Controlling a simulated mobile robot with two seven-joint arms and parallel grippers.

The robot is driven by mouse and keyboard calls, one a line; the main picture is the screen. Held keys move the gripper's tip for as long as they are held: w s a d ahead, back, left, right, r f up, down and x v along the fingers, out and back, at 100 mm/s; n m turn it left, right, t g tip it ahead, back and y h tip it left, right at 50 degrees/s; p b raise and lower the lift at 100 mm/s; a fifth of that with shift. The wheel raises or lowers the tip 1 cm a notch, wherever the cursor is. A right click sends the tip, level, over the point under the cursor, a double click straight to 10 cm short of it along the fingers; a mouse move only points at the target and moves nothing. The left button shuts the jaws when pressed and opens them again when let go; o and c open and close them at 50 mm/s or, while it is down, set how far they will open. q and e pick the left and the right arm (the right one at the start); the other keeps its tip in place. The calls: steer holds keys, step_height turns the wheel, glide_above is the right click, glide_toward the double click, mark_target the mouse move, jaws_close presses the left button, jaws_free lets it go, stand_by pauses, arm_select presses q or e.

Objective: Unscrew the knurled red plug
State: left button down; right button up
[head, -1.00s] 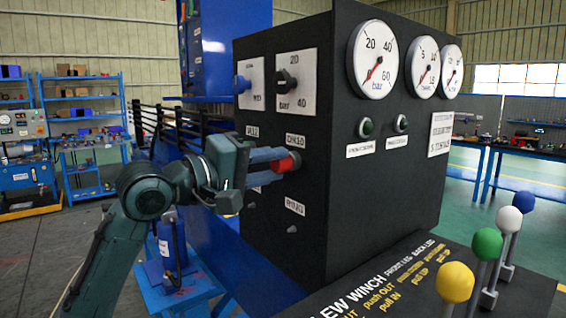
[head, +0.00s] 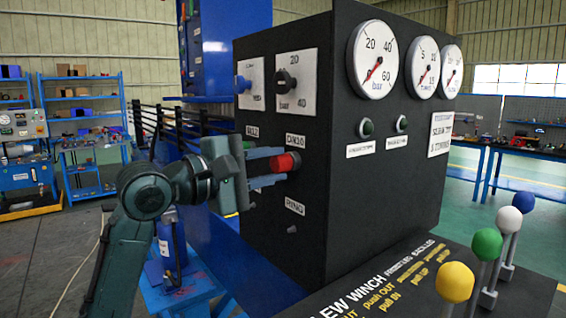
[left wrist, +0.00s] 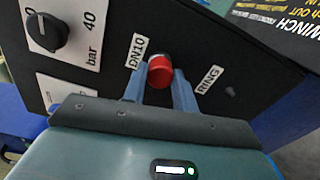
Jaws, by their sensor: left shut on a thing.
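The red plug (head: 284,162) sits on the side face of the black control box (head: 293,230), between the labels DN10 and RING. It also shows in the left wrist view (left wrist: 160,72), with a dark ring at its base against the panel. My left gripper (head: 280,162) comes in from the left and is shut on the red plug, one finger on each side of it. In the left wrist view its two blue-grey fingers (left wrist: 158,84) flank the plug. Knurling is too small to make out. My right gripper is not in view.
A black knob (head: 286,81) and a blue knob (head: 243,84) sit above the plug. Levers with a yellow ball (head: 455,282) and other coloured balls stand at the lower right. A blue stand (head: 185,293) is below my arm.

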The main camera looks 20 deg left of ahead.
arm_select(q)
steer(key=n, duration=0.5)
steer(key=shift+f, duration=0.1)
steer(key=c, duration=1)
jaws_free()
steer(key=shift+c, duration=0.9)
